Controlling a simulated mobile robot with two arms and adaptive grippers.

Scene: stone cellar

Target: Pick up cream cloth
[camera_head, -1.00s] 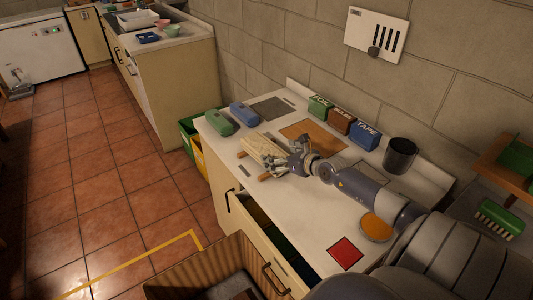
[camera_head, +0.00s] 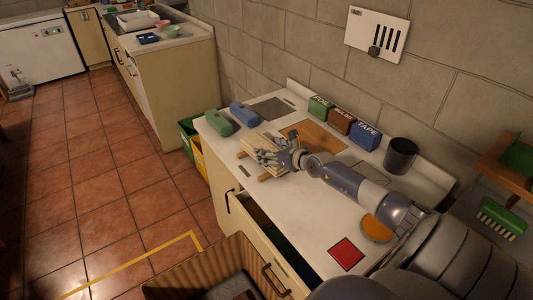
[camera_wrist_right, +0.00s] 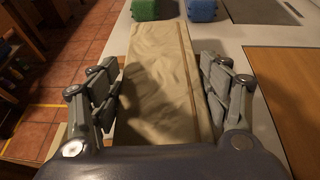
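The cream cloth (camera_wrist_right: 160,75) is a long folded strip. In the right wrist view it runs between the two fingers of my right gripper (camera_wrist_right: 165,95) and on beyond them. In the head view the cloth (camera_head: 254,143) lies on wooden bars (camera_head: 266,178) on the white counter, partly hidden by the gripper. My right gripper (camera_head: 268,154) is open over the cloth, with one finger to each side of it. Whether the fingers touch the cloth's edges I cannot tell. My left gripper is not in view.
Green (camera_head: 219,122) and blue (camera_head: 245,114) cases lie at the counter's far end. A wooden board (camera_head: 314,138), labelled boxes (camera_head: 341,121) and a dark cup (camera_head: 400,155) stand along the wall. An open drawer (camera_head: 262,232) is below the front edge.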

